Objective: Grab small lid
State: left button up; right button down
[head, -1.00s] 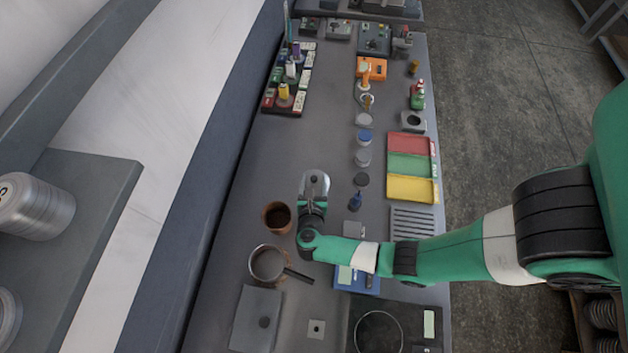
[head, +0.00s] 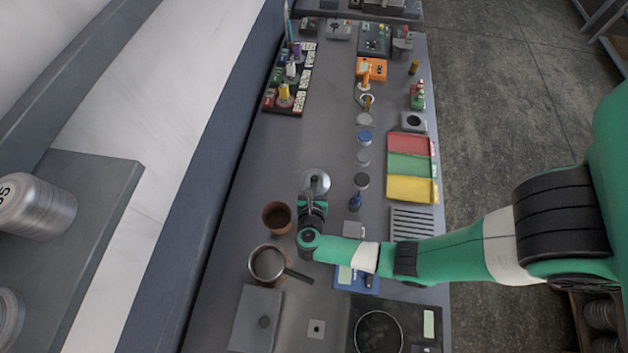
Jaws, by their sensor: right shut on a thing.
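The small lid (head: 316,180) is a round, shiny metal disc with a dark knob near its middle. It shows at the far end of my right gripper (head: 314,192). My right gripper is shut on the lid, and its fingers partly hide the lid's near side. I cannot tell how high the lid is above the bench. My left gripper is not in view.
A brown pot (head: 277,217) and a saucepan (head: 268,263) with a dark handle stand left of and below my right gripper. Several small jars stand to its right, near red, green and yellow trays (head: 411,189). The bench's upper middle is clear.

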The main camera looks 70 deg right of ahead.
aim_at(314, 186)
notch_tip(314, 186, up, 3)
jog(key=shift+r+p, duration=0.15)
jog(key=shift+p, duration=0.35)
jog(key=s+a+r+p, duration=0.2)
jog(key=s+a+r, duration=0.5)
jog(key=s+r, duration=0.2)
jog(key=s, duration=0.2)
jog(key=shift+s+a, duration=0.35)
jog(key=shift+s, duration=0.05)
